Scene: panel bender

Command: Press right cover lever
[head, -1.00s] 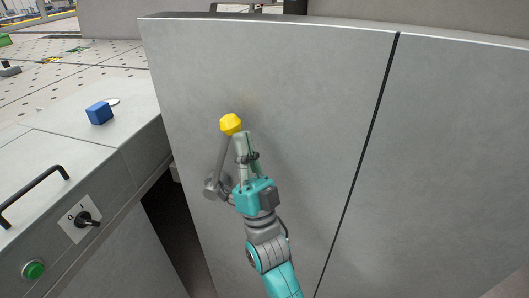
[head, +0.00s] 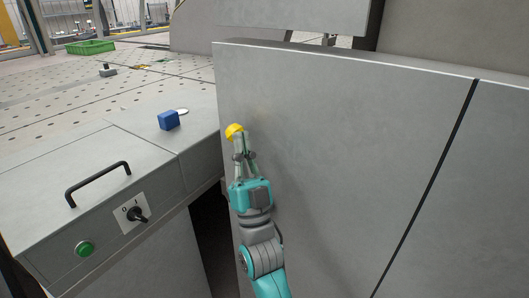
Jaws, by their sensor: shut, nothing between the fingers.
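The cover lever's yellow knob (head: 234,131) shows in the head view near the left edge of the large grey cover panel (head: 340,160). Its grey shaft is now hidden behind my gripper and arm. My gripper (head: 240,139) is shut and empty, with its fingertips at the lower right of the knob. They overlap the knob in the picture, and I cannot tell whether they touch it.
A perforated table (head: 90,105) lies to the left, with a blue block (head: 169,120) near its edge. A green crate (head: 90,46) stands farther back.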

